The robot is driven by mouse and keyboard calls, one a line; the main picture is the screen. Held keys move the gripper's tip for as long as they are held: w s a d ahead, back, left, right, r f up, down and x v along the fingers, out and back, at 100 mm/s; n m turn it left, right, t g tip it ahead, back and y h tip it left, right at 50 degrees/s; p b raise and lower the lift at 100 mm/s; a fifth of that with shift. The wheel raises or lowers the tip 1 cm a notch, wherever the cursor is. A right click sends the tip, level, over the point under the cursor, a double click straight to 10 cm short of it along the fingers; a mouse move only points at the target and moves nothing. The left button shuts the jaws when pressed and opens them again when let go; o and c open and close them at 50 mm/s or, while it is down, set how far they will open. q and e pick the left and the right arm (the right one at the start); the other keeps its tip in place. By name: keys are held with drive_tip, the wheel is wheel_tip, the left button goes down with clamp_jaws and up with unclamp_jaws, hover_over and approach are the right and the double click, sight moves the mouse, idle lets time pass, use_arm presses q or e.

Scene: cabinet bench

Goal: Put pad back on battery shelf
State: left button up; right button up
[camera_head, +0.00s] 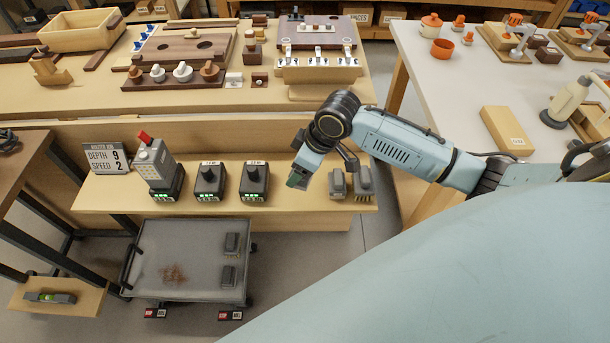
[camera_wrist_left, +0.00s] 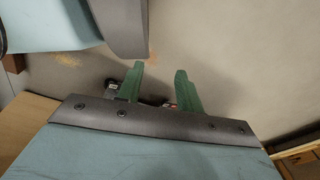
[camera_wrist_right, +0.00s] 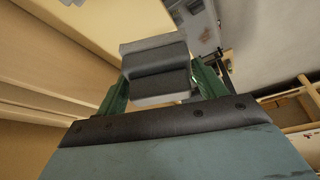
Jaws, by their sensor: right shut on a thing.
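My right gripper (camera_head: 298,178) reaches in from the right over the right part of the battery shelf (camera_head: 310,205). In the right wrist view its green fingers (camera_wrist_right: 160,82) are shut on a grey stepped block, the pad (camera_wrist_right: 155,62); in the head view the pad is mostly hidden by the gripper. Two grey pads stand on the shelf to the gripper's right: one (camera_head: 338,183) and another with tan bristles (camera_head: 363,180). My left gripper (camera_wrist_left: 160,82) shows only in its wrist view, open and empty, over floor.
Black chargers with green lights (camera_head: 209,182) stand along the shelf, the left one holding a grey block with a red top (camera_head: 152,160). A grey cart (camera_head: 190,285) below carries two dark pads (camera_head: 232,243). A bench with wooden parts (camera_head: 183,80) lies behind.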

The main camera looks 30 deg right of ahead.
use_arm(q)
drive_tip(key=w+a+f+b, duration=0.2)
drive_tip(key=w+f+b, duration=0.1)
drive_tip(key=w+b, duration=0.1)
use_arm(e)
drive_tip(key=w+d+f+n, duration=0.1)
drive_tip(key=f, duration=0.2)
drive_tip(key=w+d+f+n+b, duration=0.1)
drive_tip(key=f, duration=0.2)
drive_tip(key=w+d+f+n+g+y+b, duration=0.1)
drive_tip(key=w+f+n, duration=0.1)
drive_tip(key=f, duration=0.1)
drive_tip(key=shift+d+f, duration=0.25)
drive_tip(key=shift+d, duration=0.15)
drive_tip(key=shift+f+b, duration=0.8)
drive_tip(key=shift+f, duration=0.95)
use_arm(q)
drive_tip(key=w+d+r+t, duration=0.1)
drive_tip(key=w+r, duration=0.5)
drive_tip(key=shift+w, duration=0.3)
use_arm(e)
drive_tip(key=shift+f, duration=0.45)
use_arm(q)
drive_tip(key=shift+d+r, duration=0.1)
use_arm(e)
drive_tip(key=shift+f, duration=0.1)
drive_tip(key=o, duration=0.9)
drive_tip(key=shift+o, duration=0.2)
